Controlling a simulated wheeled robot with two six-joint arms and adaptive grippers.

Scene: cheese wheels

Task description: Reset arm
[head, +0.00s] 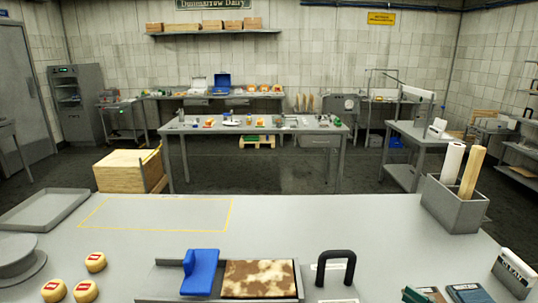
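Neither of my grippers nor either arm shows in the head view. Three small yellow cheese wheels with red labels lie at the near left of the grey table: one further back (95,262), one at the front left (54,290) and one beside it (86,291). A brown and cream mottled block (259,279) lies on a grey board at the near middle. A blue angled piece (200,272) stands just left of the block.
A black handle (336,267) stands right of the block. A grey tray (45,210) and round grey stand (17,262) are at left. A grey bin (453,205) holding rolls stands at right. The yellow-outlined area (155,214) and table middle are clear.

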